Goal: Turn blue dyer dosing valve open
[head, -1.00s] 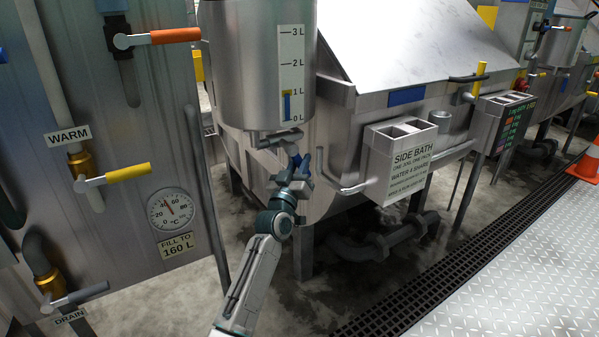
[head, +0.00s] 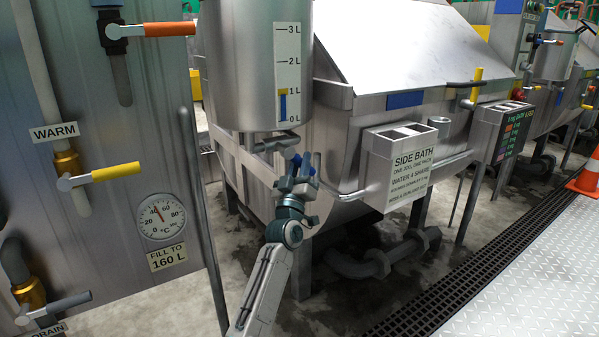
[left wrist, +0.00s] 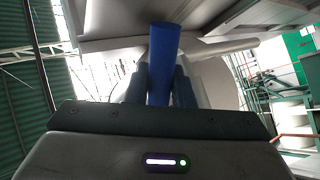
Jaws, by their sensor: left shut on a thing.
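The dyer with the blue plate (head: 405,99) stands in the middle of the head view. Its steel dosing vessel (head: 238,70) hangs at the front left, with a 0 to 3 L scale (head: 288,65) showing blue up to about 1 L. The grey valve body (head: 277,143) sits under the vessel. In the left wrist view, the blue valve handle (left wrist: 164,55) runs upright between the two dark fingers. My left gripper (head: 300,168) is shut on this handle below the vessel; its fingers also show in the left wrist view (left wrist: 160,85). The gripper largely hides the handle in the head view.
At the left, a steel tank (head: 110,215) carries orange (head: 168,29) and yellow (head: 115,172) valve levers and a drain lever (head: 58,305). A side bath box (head: 405,165) juts out right of my gripper. A traffic cone (head: 588,178) stands at the far right.

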